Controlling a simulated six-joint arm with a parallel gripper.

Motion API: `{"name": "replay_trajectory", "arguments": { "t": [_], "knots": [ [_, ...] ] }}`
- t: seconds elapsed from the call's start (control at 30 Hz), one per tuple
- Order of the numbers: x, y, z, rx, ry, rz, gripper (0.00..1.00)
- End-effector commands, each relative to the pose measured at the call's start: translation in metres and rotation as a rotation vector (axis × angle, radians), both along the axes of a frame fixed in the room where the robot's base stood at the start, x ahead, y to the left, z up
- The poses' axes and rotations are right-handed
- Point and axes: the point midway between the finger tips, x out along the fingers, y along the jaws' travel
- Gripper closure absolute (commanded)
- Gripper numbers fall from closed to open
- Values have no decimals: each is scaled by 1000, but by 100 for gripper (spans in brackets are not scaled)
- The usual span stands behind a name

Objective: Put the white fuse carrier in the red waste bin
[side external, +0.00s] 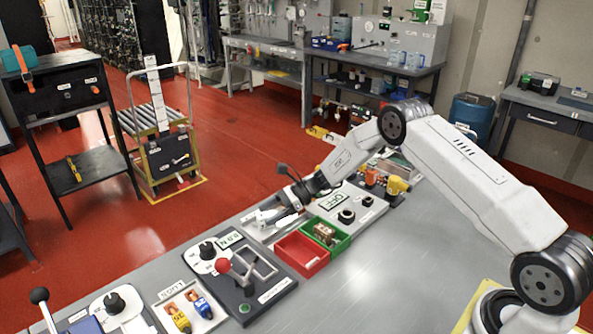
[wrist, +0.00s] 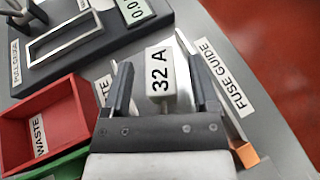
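The white fuse carrier (wrist: 160,78), marked "32 A", stands between the two fingers of my gripper (wrist: 160,85) in the wrist view. The fingers are spread, with a narrow gap visible beside the carrier, so my gripper looks open around it. In the side view my gripper (side external: 272,212) is low over the bench behind the red bin, and the carrier is hard to make out there. The red waste bin (side external: 302,262) looks empty; in the wrist view the bin (wrist: 38,142), labelled "WASTE", is at the left.
A green bin (side external: 342,246) with something inside adjoins the red one. A strip labelled "FUSE GUIDE" (wrist: 222,75) runs beside the carrier. The bench front (side external: 390,265) is clear.

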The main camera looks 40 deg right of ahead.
Motion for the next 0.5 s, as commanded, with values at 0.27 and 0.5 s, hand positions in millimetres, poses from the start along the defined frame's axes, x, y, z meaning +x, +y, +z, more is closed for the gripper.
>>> {"name": "replay_trajectory", "arguments": {
  "t": [0.27,0.5],
  "knots": [
    [0,-1,4,0,0,-1,24],
    [-8,-20,12,0,-1,-2,24]
  ]
}}
